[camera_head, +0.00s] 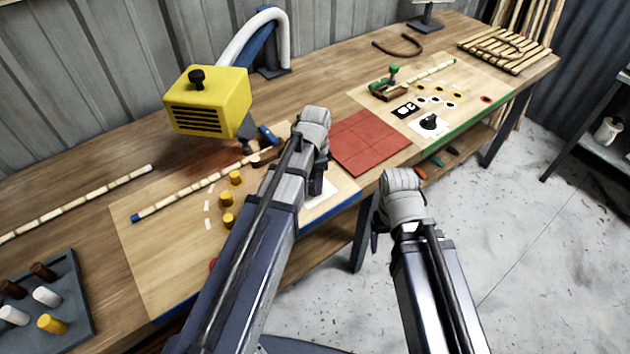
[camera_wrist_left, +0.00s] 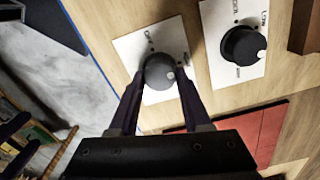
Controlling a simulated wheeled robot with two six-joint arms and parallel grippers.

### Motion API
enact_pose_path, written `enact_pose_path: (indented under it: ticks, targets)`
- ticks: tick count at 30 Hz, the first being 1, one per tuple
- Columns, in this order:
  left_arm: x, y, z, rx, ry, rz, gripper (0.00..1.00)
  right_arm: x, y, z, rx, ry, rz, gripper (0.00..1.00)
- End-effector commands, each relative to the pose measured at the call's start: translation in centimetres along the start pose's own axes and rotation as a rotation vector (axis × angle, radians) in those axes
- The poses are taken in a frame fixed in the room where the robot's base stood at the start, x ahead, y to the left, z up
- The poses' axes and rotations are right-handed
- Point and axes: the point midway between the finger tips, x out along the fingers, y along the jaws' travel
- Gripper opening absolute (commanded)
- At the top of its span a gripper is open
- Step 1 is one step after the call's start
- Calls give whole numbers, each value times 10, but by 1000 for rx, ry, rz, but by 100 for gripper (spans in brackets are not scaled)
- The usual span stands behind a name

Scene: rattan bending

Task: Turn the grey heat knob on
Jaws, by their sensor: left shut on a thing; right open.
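The grey heat knob (camera_wrist_left: 158,70) sits on a white plate (camera_wrist_left: 127,48) in the left wrist view. My left gripper (camera_wrist_left: 160,76) is shut on it, with one dark finger on each side. In the head view my left gripper (camera_head: 316,184) is over a white plate (camera_head: 322,197) near the bench's front edge, and my arm hides the knob. My right gripper (camera_head: 380,232) is open and empty, in front of the bench.
A black knob (camera_wrist_left: 241,46) on another white plate is close beside the grey one. A red tiled mat (camera_head: 370,142) lies right of my left gripper. A yellow heater box (camera_head: 207,100) stands behind. Yellow pegs (camera_head: 228,198) and a rattan pole (camera_head: 190,192) are left.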

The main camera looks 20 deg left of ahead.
Motion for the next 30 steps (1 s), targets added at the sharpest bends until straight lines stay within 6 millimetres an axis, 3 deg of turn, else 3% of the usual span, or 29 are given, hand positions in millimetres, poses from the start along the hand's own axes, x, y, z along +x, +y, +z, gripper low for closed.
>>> enact_pose_path:
  ticks: [18, 19, 26, 30]
  targets:
    - [0, 0, 0, 36, 0, 0, 0, 0, 0, 0, 0, 0, 0, 77]
    - [0, 0, 0, 36, 0, 0, 50, 0, 0, 0, 0, 0, 0, 77]
    - [0, 0, 0, 35, 0, 0, 76, 0, 0, 0, 0, 0, 0, 77]
    - [0, 0, 0, 35, 0, 0, 78, 0, 0, 0, 0, 0, 0, 77]
